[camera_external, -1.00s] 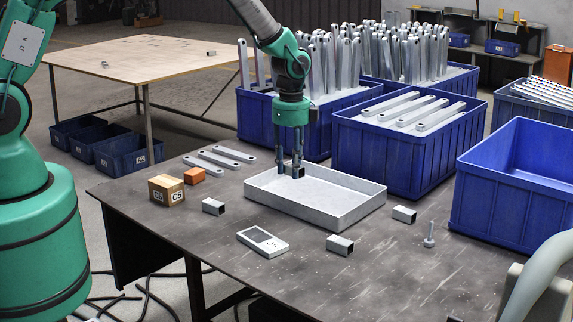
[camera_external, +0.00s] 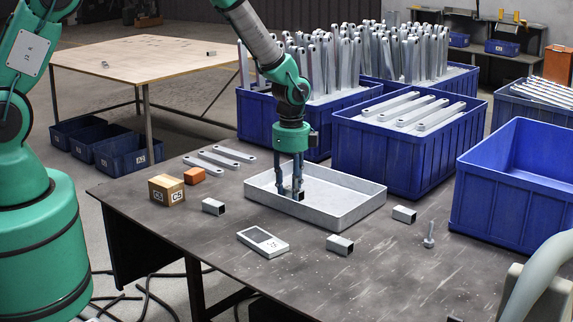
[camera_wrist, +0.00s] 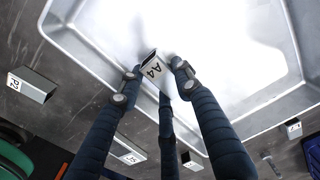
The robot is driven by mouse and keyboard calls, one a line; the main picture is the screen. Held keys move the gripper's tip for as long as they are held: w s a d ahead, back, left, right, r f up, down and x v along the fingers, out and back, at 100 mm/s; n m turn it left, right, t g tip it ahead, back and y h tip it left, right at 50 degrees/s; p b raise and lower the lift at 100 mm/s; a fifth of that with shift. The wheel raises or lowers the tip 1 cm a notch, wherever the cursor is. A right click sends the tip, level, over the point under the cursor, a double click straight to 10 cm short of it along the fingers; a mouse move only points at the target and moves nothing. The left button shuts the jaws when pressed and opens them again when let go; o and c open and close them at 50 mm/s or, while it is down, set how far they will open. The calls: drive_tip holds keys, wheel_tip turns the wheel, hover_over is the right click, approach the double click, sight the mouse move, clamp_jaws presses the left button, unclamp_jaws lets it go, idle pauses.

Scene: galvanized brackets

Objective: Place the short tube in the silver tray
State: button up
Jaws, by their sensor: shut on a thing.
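My gripper (camera_external: 297,188) is shut on a short tube (camera_external: 298,197), over the inside of the silver tray (camera_external: 345,211). In the wrist view the tube (camera_wrist: 151,66), marked A4, sits between the fingertips (camera_wrist: 155,78) with its dark open end showing. The tray floor (camera_wrist: 215,60) is bright and empty around it. The tube is low inside the tray walls; I cannot tell whether it touches the floor. Other short square tubes lie outside the tray: one to the left (camera_external: 213,206), one in front (camera_external: 340,245) and one to the right (camera_external: 404,214).
A cardboard box (camera_external: 167,190), an orange block (camera_external: 195,175) and flat bars (camera_external: 219,158) lie to the left. A bolt (camera_external: 429,236) stands at right. Blue crates (camera_external: 395,158) stand behind the tray.

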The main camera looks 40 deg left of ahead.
sight(291, 189)
drive_tip(key=shift+f, duration=0.55)
drive_tip(key=shift+f, duration=0.15)
drive_tip(key=o, duration=1.2)
wheel_tip(291, 189, up, 12)
drive_tip(key=p, duration=0.2)
drive_tip(key=shift+p, duration=0.3)
